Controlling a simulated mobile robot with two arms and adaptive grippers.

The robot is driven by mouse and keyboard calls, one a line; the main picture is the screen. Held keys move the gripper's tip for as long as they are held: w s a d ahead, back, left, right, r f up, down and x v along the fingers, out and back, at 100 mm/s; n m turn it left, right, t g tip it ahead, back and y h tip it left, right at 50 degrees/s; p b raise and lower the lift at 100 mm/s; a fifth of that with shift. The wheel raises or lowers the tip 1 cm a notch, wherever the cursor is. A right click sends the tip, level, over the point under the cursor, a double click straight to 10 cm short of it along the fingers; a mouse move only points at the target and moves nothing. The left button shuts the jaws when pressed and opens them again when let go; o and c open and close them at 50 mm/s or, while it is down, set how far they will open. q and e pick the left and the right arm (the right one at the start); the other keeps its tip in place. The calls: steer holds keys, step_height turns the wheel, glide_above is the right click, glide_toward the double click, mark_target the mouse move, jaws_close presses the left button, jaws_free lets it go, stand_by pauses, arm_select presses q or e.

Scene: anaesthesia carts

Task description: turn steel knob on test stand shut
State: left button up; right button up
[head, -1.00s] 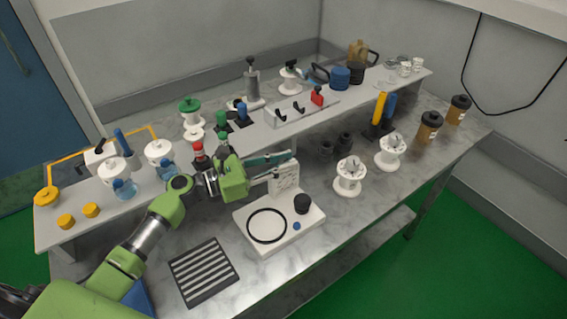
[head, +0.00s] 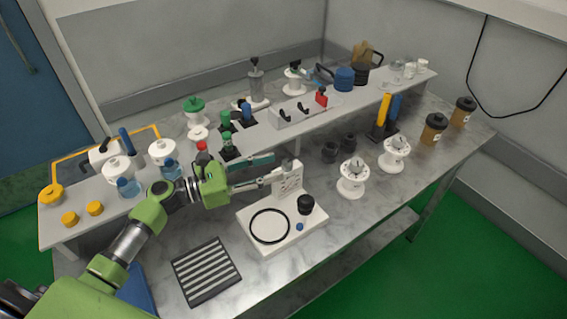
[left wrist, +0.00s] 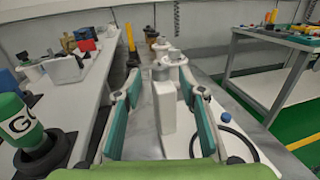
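The test stand (head: 268,245) is a white base with a black ring, a black knob and a small blue button, and an upright white panel (head: 291,177) at its back. I cannot clearly make out a steel knob; it may be hidden by the fingers. My left gripper (head: 268,168) reaches in from the left, its fingertips close to the left side of the panel. In the left wrist view the gripper (left wrist: 160,88) is open, with teal pads apart and the white panel (left wrist: 165,106) showing edge-on between them, apparently untouched. My right gripper is out of view.
A raised shelf (head: 262,133) with bottles, jars and a red-tagged block runs behind the stand. White spools (head: 352,180) stand to the right. A dark slatted mat (head: 207,271) lies in front at the left.

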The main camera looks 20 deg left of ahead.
arm_select(q)
steer(key=v, duration=0.7)
steer(key=shift+d, duration=0.1)
